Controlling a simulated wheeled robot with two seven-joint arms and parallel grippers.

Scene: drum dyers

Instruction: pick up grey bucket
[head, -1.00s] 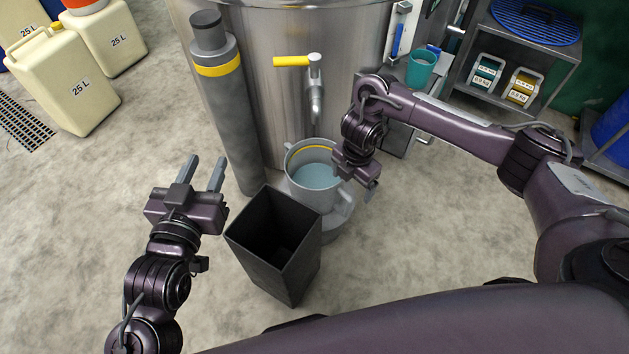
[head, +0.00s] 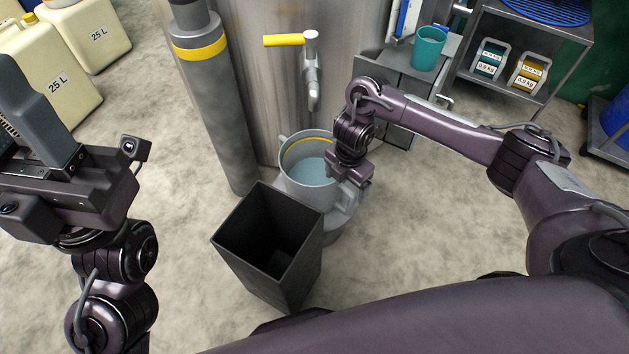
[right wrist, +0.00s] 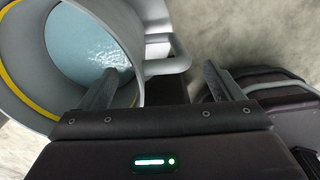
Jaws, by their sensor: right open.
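The grey bucket (head: 292,180) holds pale blue liquid and has a yellow line inside its rim. It stands upright under the tap, with side handles. My right gripper (head: 352,185) is open at the bucket's right side, by the handle there. In the right wrist view the bucket (right wrist: 125,30) fills the upper left, and its handle (right wrist: 178,62) lies just ahead of the open fingers (right wrist: 160,85), between them. I cannot tell whether they touch it. My left gripper (head: 35,110) is large at the left edge, partly cut off; only one finger shows clearly.
A black square bin (head: 270,255) stands right in front of the bucket. A grey post (head: 215,100) with a yellow band and the tap (head: 311,75) on the steel drum stand behind. A teal cup (head: 429,48) sits on a stand.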

